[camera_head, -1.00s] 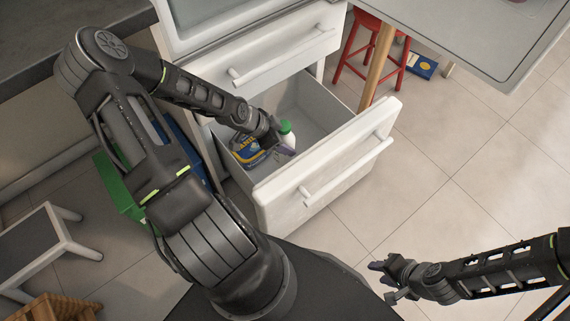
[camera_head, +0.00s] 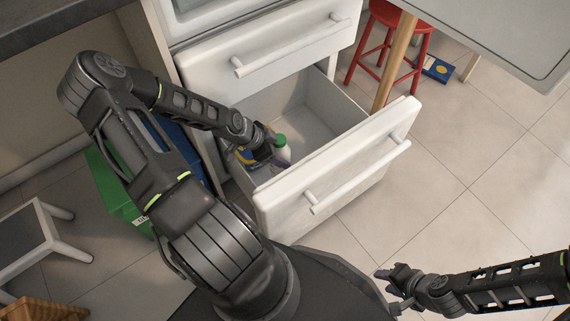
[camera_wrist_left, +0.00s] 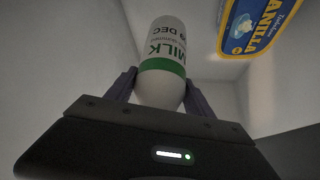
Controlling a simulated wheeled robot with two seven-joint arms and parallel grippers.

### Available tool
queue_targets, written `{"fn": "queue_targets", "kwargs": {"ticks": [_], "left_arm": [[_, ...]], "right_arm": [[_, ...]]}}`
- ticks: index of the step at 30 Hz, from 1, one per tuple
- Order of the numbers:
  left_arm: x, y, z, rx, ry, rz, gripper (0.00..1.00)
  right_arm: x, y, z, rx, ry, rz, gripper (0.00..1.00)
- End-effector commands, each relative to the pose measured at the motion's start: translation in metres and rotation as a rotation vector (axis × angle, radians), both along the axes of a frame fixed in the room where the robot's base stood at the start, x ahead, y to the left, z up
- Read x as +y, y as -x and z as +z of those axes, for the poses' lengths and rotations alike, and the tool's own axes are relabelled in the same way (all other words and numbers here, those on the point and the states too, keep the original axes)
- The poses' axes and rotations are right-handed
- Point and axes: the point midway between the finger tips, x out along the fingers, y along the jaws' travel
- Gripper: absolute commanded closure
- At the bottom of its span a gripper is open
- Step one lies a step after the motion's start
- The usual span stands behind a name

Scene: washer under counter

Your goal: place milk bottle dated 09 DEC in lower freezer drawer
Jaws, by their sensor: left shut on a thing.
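In the left wrist view the milk bottle (camera_wrist_left: 163,62) shows "MILK" and "9 DEC" upside down, above a green band. My left gripper (camera_head: 272,153) reaches inside the open lower drawer (camera_head: 357,165). Its fingers (camera_wrist_left: 161,88) stand on both sides of the bottle and are shut on it. I cannot tell whether the bottle touches the drawer floor. My right gripper (camera_head: 388,283) is at the lower right, outside the drawer; its jaw opening is unclear.
A blue and yellow vanilla package (camera_wrist_left: 256,25) is in the drawer beside the bottle. The upper drawer (camera_head: 277,52) sits above. A red stool (camera_head: 388,45) and a table (camera_head: 510,35) are at the right. A green box (camera_head: 118,190) stands at left.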

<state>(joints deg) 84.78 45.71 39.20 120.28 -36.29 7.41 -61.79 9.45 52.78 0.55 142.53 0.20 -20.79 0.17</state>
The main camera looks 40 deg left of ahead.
Motion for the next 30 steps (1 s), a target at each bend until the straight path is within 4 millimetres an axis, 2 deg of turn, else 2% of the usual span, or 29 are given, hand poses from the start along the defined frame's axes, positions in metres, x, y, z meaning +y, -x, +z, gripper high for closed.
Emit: {"fn": "queue_targets", "kwargs": {"ticks": [1,6,9,19,27,30], "left_arm": [[-0.001,-0.001,-0.013,0.0,0.001,-0.001,1.0],[-0.001,0.0,-0.042,0.0,0.001,-0.001,1.0],[0.0,-0.001,-0.048,-0.002,-0.001,-0.001,1.0],[0.0,-0.001,-0.05,-0.002,-0.001,0.0,1.0],[0.0,-0.001,-0.083,-0.001,0.0,-0.001,1.0],[0.0,-0.001,-0.086,0.0,0.0,-0.001,1.0]], "right_arm": [[-0.001,-0.001,-0.009,-0.002,0.002,-0.003,0.64],[-0.004,-0.004,-0.022,-0.008,0.006,-0.011,0.64],[-0.004,-0.005,-0.024,-0.01,0.007,-0.012,0.64],[-0.003,-0.005,-0.024,-0.011,0.007,-0.011,0.64],[-0.003,-0.008,-0.041,-0.018,0.008,-0.015,0.64],[-0.003,-0.008,-0.042,-0.02,0.008,-0.016,0.64]]}}
